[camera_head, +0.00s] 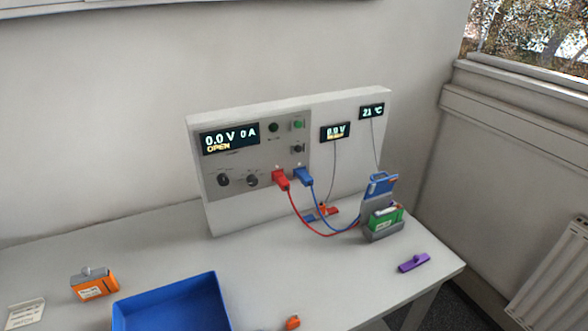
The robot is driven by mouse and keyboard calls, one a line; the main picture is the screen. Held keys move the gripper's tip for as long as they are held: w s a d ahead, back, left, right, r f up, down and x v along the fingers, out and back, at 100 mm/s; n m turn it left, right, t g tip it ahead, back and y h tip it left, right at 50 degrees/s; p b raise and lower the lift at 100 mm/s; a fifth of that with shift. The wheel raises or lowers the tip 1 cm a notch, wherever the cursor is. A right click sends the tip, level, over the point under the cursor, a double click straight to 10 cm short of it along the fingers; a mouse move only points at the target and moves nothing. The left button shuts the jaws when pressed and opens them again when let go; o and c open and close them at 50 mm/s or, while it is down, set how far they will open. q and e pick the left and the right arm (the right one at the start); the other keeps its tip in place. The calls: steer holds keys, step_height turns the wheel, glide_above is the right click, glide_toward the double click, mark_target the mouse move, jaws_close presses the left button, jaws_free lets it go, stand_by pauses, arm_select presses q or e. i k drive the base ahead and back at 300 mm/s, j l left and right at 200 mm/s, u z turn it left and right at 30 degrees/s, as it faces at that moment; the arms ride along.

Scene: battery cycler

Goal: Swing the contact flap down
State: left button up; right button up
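The contact flap (381,184) is a blue-edged plate that stands raised at the back of a grey battery holder (382,237). A green battery (388,220) with a pale label sits in the holder, below and in front of the flap. A red lead (300,217) and a blue lead (322,211) run from the cycler panel to the holder. Neither of my grippers is in view.
The cycler (250,160) stands behind, its display reading 0.0 V, 0 A, OPEN. A purple piece (413,262) lies in front of the holder. A blue tray (163,289), an orange battery (95,284) and a small orange item (292,322) are nearer. The table's right edge is close to the holder.

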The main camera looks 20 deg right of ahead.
mark_target(382, 186)
steer(key=l+z, duration=0.1)
steer(key=z, duration=1.3)
